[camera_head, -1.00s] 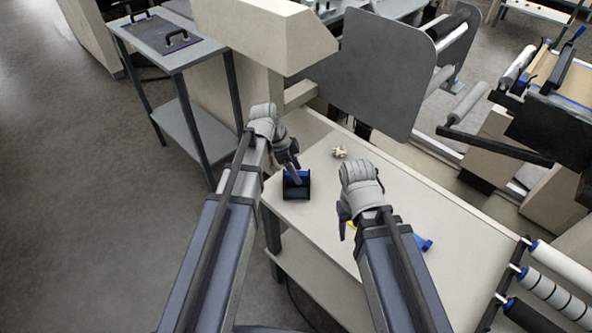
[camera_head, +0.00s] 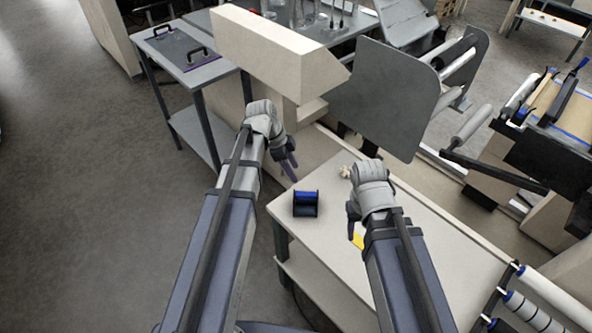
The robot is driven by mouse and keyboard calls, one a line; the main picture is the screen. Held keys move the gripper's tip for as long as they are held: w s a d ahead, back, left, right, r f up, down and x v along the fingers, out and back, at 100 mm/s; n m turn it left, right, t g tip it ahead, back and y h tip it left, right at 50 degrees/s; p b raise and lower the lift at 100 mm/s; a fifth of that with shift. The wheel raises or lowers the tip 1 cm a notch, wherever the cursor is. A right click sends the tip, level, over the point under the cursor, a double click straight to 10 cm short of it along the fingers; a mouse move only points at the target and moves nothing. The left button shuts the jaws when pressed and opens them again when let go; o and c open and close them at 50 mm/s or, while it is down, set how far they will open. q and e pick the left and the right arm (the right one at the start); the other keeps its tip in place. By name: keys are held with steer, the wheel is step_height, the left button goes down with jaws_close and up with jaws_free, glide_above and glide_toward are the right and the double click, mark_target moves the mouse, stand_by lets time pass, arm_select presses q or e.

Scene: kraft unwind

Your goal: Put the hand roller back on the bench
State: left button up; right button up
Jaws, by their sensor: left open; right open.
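The hand roller, which I take to be the small blue and black object (camera_head: 305,203), rests on the near left part of the pale bench (camera_head: 335,265). My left gripper (camera_head: 289,170) is open and empty, above and behind the roller near the bench's left edge, and apart from it. My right gripper (camera_head: 352,222) is open over the bench, to the right of the roller. No object shows between its fingers.
A yellow item (camera_head: 357,240) shows partly behind my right arm. A small beige item (camera_head: 345,172) lies near the bench's far side. A grey side table (camera_head: 165,75) stands at the left. White rollers (camera_head: 560,298) are at the lower right.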

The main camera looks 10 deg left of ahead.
arm_select(q)
steer(key=s+d+n+y, duration=0.2)
steer(key=s+d+n, duration=0.3)
steer(key=s, duration=0.3)
steer(key=s+d+f+n+g+y, duration=0.1)
steer(key=s+d+n+y, duration=0.2)
steer(key=s+d+n, duration=0.2)
steer(key=s+n, duration=0.1)
steer(key=s, duration=0.2)
steer(key=shift+d+f+n, duration=0.15)
steer(key=shift+d+n, duration=0.05)
steer(key=shift+n, duration=0.2)
